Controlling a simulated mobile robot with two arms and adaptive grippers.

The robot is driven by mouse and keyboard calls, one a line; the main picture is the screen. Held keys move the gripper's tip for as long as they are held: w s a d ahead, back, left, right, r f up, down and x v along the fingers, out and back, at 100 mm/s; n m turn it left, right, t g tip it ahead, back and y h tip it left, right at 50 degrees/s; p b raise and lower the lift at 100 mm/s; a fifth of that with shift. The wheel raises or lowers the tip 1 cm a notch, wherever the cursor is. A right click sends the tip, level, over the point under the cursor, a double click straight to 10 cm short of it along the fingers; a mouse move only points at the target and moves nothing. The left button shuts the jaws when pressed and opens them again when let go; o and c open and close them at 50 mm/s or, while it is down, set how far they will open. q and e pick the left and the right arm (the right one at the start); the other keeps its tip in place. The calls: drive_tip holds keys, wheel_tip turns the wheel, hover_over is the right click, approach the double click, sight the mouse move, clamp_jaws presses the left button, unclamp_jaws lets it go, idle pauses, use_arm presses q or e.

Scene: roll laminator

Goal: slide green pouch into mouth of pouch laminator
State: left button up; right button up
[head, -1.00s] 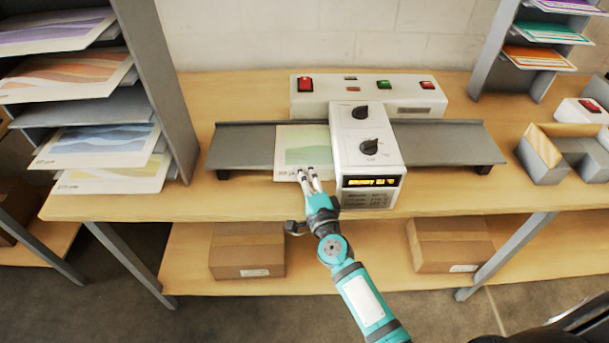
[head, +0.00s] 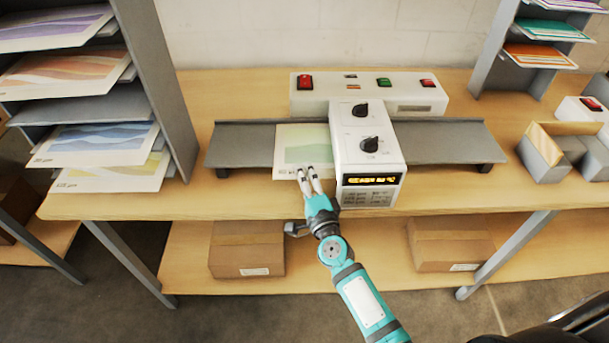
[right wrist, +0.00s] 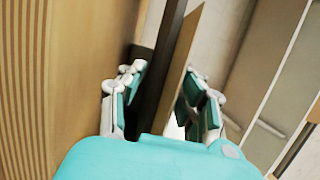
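The green pouch (head: 305,145), pale with a green wave print, lies on the left tray (head: 242,146) of the laminator. Its right edge meets the white laminator housing (head: 366,150); the mouth is hidden from above, so I cannot tell whether the edge is inside. The pouch's front edge sticks out past the tray's front. My right gripper (head: 308,172) is at that front edge. In the right wrist view its two fingers (right wrist: 165,85) stand apart, with the dark tray edge and a thin pale sheet edge showing in the gap. Contact with the pouch is unclear. My left gripper is out of view.
The laminator's right tray (head: 450,142) is empty. A grey sheet rack (head: 160,90) stands close on the left, another rack (head: 500,50) at the back right. A grey divided box (head: 545,155) sits at right. Cardboard boxes (head: 247,248) are on the lower shelf.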

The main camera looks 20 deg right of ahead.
drive_tip(key=shift+r, duration=0.1)
drive_tip(key=s, duration=1.2)
drive_tip(key=s+f+n+g+y, duration=0.1)
drive_tip(key=s+f+n+g, duration=0.25)
drive_tip(key=f, duration=0.75)
drive_tip(key=s+f+n+g, duration=0.3)
drive_tip(key=s+f+n, duration=0.2)
drive_tip(key=f, duration=0.7)
drive_tip(key=s+f+n+g+y, duration=0.1)
drive_tip(key=s+f+n+g, duration=0.25)
drive_tip(key=f, duration=0.75)
drive_tip(key=s+d+f+n+g, duration=0.2)
drive_tip(key=s+f, duration=0.3)
drive_tip(key=s, duration=0.4)
drive_tip(key=s+d+f+n+g+h, duration=0.1)
drive_tip(key=s+d+f+n+g, duration=0.1)
drive_tip(key=s+f, duration=0.3)
drive_tip(key=s+d+f+n+g+h, duration=0.1)
drive_tip(key=s+d+f+n+g, duration=0.1)
drive_tip(key=s, duration=1.1)
wheel_tip(320, 180, down, 3)
drive_tip(key=shift+d+f+n+g, duration=0.1)
drive_tip(key=shift+d+n+g, duration=0.15)
drive_tip(key=shift+n+g, duration=0.7)
